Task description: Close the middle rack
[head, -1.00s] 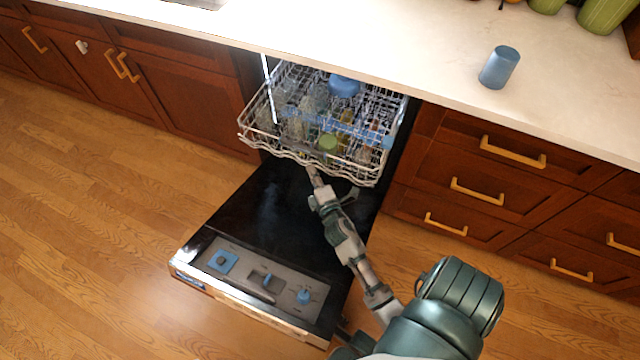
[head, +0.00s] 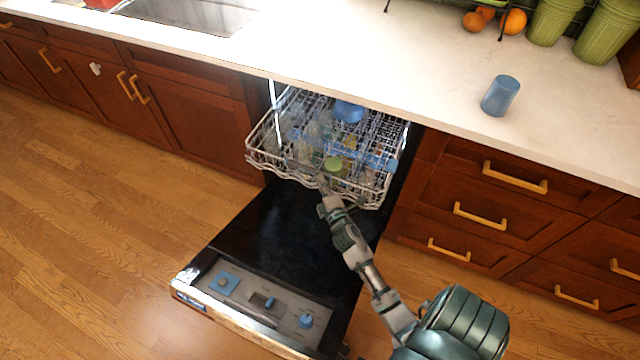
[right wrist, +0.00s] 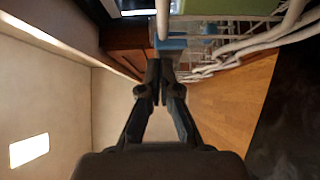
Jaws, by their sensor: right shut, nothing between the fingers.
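The middle rack (head: 268,167) is pulled out of the dishwasher, over the lowered black door (head: 265,235). It holds several glasses, a green cup (head: 333,163) and a blue item (head: 349,111). My right gripper (head: 322,181) is at the middle of the rack's front rim; whether it touches the rim is unclear. In the right wrist view the two fingers (right wrist: 161,75) are together and empty, with pale rack wires (right wrist: 255,42) beside and above them. My left gripper is out of view.
The open door carries a grey panel with blue parts (head: 265,303). Wooden drawers (head: 480,190) flank the bay on the right and cabinets (head: 185,110) on the left. A blue cup (head: 500,96) stands on the pale counter (head: 410,65). The floor left of the door is clear.

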